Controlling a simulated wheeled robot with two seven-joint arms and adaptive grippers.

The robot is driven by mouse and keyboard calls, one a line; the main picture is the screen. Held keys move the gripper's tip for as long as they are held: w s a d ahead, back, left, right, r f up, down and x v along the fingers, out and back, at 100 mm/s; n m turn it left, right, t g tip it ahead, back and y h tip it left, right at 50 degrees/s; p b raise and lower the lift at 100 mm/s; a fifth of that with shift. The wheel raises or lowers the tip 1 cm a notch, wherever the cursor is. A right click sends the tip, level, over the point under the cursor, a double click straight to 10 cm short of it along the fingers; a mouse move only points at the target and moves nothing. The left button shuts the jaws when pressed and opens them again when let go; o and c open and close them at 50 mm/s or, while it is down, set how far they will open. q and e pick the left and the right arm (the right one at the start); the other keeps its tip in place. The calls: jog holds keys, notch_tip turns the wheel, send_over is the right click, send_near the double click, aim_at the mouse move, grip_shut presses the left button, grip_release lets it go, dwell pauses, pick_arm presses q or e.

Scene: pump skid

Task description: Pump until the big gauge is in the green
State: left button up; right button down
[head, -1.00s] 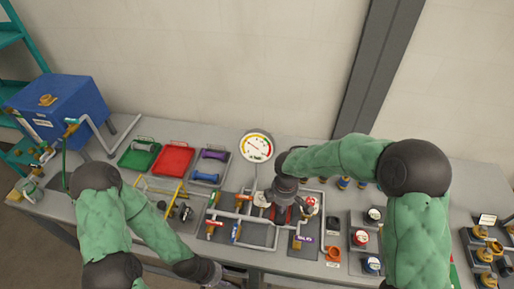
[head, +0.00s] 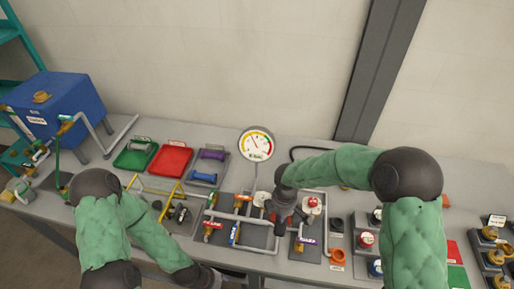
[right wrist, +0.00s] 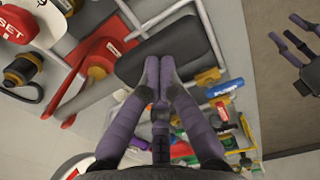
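The big gauge (head: 257,144) stands upright at the back of the bench, a white dial with yellow, green and red bands. Its thin needle points up and left; its exact reading is too small to tell. In the right wrist view a red pump lever (right wrist: 98,62) runs toward a black pad-like grip (right wrist: 188,45). My right gripper (right wrist: 160,62) has its fingertips together against or just before that pad, with nothing seen between them. In the head view the right gripper (head: 279,228) hides most of the pump. My left gripper shows in the right wrist view (right wrist: 281,28), fingers apart and empty.
Pipes with coloured valve handles (head: 236,232) surround the right gripper. A red-topped button (head: 314,202) is close on its right. Green (head: 135,153) and red (head: 170,160) trays and a blue tank (head: 62,105) stand left. Button boxes (head: 365,240) stand right.

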jog(key=shift+f+b, duration=0.4)
jog(key=shift+f, duration=0.4)
notch_tip(320, 180, up, 10)
jog(key=p, duration=0.7)
jog(key=shift+f, duration=0.15)
jog(key=shift+f, duration=0.15)
jog(key=shift+f+b, duration=3.4)
jog(key=shift+f, duration=1.35)
jog(key=shift+r, duration=0.15)
notch_tip(320, 180, up, 10)
jog(key=p, duration=0.7)
jog(key=shift+f, duration=0.25)
jog(key=shift+f, duration=0.15)
